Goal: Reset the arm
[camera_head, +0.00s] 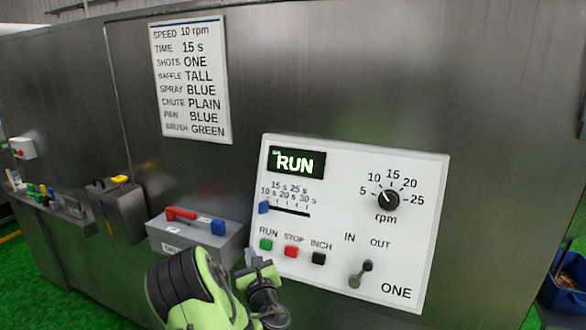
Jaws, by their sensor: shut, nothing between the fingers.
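My green and black arm (190,290) reaches up from the bottom of the view, bent in front of the lower left of the white control panel (330,165). My gripper (256,260) is at the panel's lower left edge, just below and left of the green RUN button (266,244). It is small and partly hidden by my wrist, and appears shut and empty. I cannot tell if it touches the panel. The display (296,162) reads RUN.
The panel has a red STOP button (291,252), black INCH button (319,258), blue slider (264,207), rpm knob (386,200) and lever (361,274). A grey box with a red handle (181,214) stands left of my gripper. A settings sign (190,80) hangs above.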

